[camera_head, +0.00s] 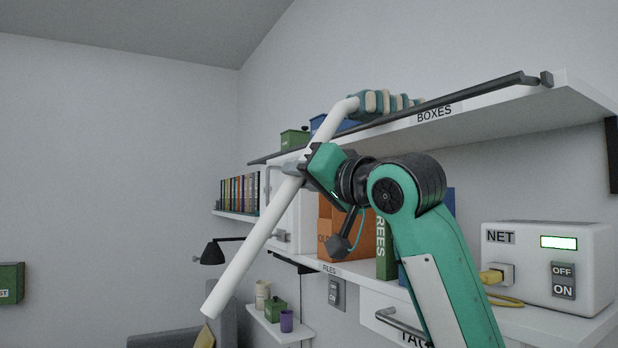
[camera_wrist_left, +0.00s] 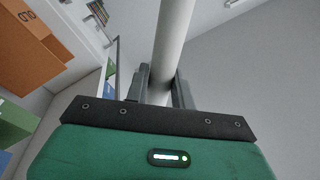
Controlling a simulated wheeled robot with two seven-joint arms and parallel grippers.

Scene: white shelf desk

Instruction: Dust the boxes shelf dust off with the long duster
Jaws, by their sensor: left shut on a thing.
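My left gripper (camera_head: 305,168) is shut around the white handle of the long duster (camera_head: 250,248). The handle slants from lower left to upper right. It also shows between the fingers in the left wrist view (camera_wrist_left: 172,40). The duster's head (camera_head: 385,102), banded blue and cream, is at the top end, at the boxes shelf (camera_head: 540,100); whether it touches the shelf top cannot be told. The shelf carries a BOXES label (camera_head: 434,113). Its top surface is hidden from this low angle, and I see no dust. My right gripper is not in view.
A dark rail (camera_head: 470,91) runs along the boxes shelf's front edge. A green box (camera_head: 294,139) and a blue box (camera_head: 335,123) stand on it. Below are an orange box file (camera_head: 345,240), a white NET box (camera_head: 548,255) and a black lamp (camera_head: 213,252).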

